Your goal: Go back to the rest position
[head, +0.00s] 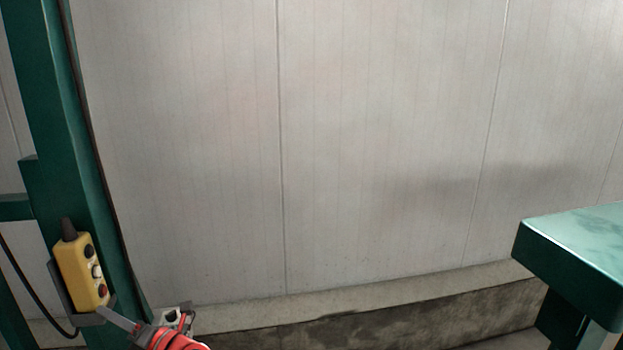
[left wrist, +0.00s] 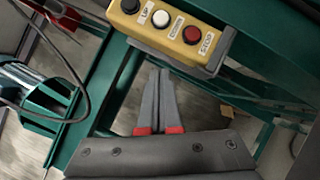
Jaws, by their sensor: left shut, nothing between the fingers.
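My left gripper (head: 110,314) comes in at the lower left of the head view, beside the lower end of a yellow control box. In the left wrist view its two grey fingers (left wrist: 161,73) with red bases are together, with nothing between them. The yellow control box (head: 80,272) hangs on a green post. It also shows at the top of the left wrist view (left wrist: 172,28), with a black, a white and a red button. The fingertips point at the box's lower side; I cannot tell whether they touch it. My right gripper is not in view.
The green post (head: 62,150) stands close at the left, with a black cable beside it. A green table-like surface (head: 575,240) juts in at the right. A pale panelled wall (head: 380,130) with a concrete ledge (head: 400,295) fills the back. The space between post and green surface looks free.

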